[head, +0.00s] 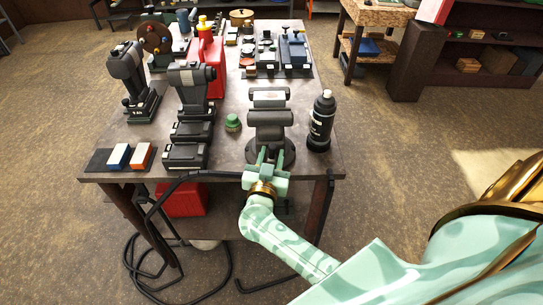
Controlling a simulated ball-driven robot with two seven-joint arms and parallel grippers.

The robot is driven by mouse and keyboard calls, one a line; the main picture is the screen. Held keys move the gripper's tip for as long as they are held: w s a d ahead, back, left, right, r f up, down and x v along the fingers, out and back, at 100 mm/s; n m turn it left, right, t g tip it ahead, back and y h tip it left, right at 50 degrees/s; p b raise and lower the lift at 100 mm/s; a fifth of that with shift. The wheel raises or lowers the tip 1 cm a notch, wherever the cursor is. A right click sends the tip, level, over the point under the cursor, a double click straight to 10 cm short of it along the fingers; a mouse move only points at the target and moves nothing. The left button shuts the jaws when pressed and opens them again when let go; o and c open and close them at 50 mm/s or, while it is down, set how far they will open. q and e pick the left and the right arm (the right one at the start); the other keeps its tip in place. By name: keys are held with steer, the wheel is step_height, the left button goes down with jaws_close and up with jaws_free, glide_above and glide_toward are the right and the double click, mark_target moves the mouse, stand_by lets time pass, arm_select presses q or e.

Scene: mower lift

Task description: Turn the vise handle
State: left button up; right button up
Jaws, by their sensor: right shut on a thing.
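The dark grey vise (270,117) stands on the workbench (225,170) near its front edge, a little right of the middle. My right gripper (268,158) is at the vise's near side, with its pale green fingers pointing at the vise and shut on the vise handle. The handle itself is mostly hidden by the fingers and too small to make out, so I cannot tell its angle. My left gripper is not in view.
A black spray can (321,122) stands close right of the vise. A green-topped jar (233,123) stands to its left. Black power tools (190,110) and a red canister (209,62) fill the left side. A black cable (142,235) hangs below the front edge.

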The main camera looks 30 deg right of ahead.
steer(key=m+p, duration=0.3)
steer(key=shift+s+d+r+y, duration=0.1)
steer(key=shift+s+d+y, duration=0.1)
steer(key=shift+y, duration=0.1)
steer(key=shift+d+m+g+p, duration=0.15)
steer(key=shift+m+g+p, duration=0.15)
steer(key=shift+m+p, duration=0.55)
steer(key=shift+s+d+f+m+y+p, duration=0.1)
steer(key=shift+f+m+y+p, duration=0.1)
steer(key=shift+m+p, duration=0.3)
steer(key=shift+s+d+f+m+y+p, duration=0.1)
steer(key=shift+m+y+p, duration=0.15)
steer(key=shift+m, duration=0.4)
steer(key=m, duration=0.1)
steer(key=m+y+p, duration=0.1)
steer(key=m, duration=0.1)
steer(key=shift+s+d+f, duration=0.1)
steer(key=shift+s+f, duration=0.05)
steer(key=shift+f, duration=0.2)
steer(key=shift+c, duration=0.3)
steer(key=shift+f+m+y+p, duration=0.15)
steer(key=shift+f+m+y, duration=0.1)
steer(key=shift+m, duration=0.55)
steer(key=shift+f+m+y+p, duration=0.15)
steer(key=shift+m+y, duration=0.05)
steer(key=shift+m, duration=0.6)
